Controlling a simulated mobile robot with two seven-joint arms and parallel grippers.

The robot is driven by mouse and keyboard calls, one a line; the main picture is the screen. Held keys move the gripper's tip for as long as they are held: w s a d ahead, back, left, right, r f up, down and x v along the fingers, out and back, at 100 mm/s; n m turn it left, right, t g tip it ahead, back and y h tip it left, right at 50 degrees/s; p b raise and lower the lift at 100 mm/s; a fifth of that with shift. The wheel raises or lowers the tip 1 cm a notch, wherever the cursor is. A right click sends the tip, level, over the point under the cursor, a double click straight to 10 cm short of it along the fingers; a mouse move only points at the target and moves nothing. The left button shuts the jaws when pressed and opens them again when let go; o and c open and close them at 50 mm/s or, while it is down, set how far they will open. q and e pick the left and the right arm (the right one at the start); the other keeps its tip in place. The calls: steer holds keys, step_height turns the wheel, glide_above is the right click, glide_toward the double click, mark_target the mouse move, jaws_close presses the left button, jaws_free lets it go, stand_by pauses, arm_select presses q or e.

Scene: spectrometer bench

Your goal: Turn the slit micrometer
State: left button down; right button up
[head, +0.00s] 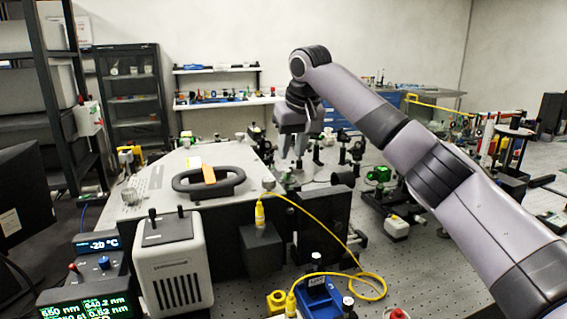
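The large light-grey spectrometer housing (180,165) stands at the left middle, with a black handle (208,181) and an orange tag on its lid. A small silver knob (268,184) stands at its near right corner. I cannot tell for sure which part is the slit micrometer; small fittings along the housing's right side are partly hidden. My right gripper (293,155) points down just beyond the right edge of the housing. Its two fingers look apart, with nothing visible between them. Whether it touches anything is unclear. My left gripper is not in view.
Black optics mounts (343,157) crowd the perforated bench to the right of the gripper. A yellow cable (325,228) loops in front of the housing. A white box (172,262) and a green-lit display (88,305) stand at the near left. Shelves line the back wall.

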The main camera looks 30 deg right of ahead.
mark_target(288, 170)
steer(key=x, duration=0.6)
steer(key=shift+s+p, duration=0.15)
steer(key=shift+p, duration=0.2)
jaws_close()
steer(key=shift+m, duration=0.4)
steer(key=m+h, duration=0.1)
steer(key=m, duration=0.2)
steer(key=shift+a+g, duration=0.15)
steer(key=shift+g, duration=0.25)
steer(key=m+h, duration=0.1)
steer(key=m, duration=0.2)
steer(key=m+g+h, duration=0.1)
steer(key=m, duration=0.2)
steer(key=shift+r, duration=0.1)
jaws_free()
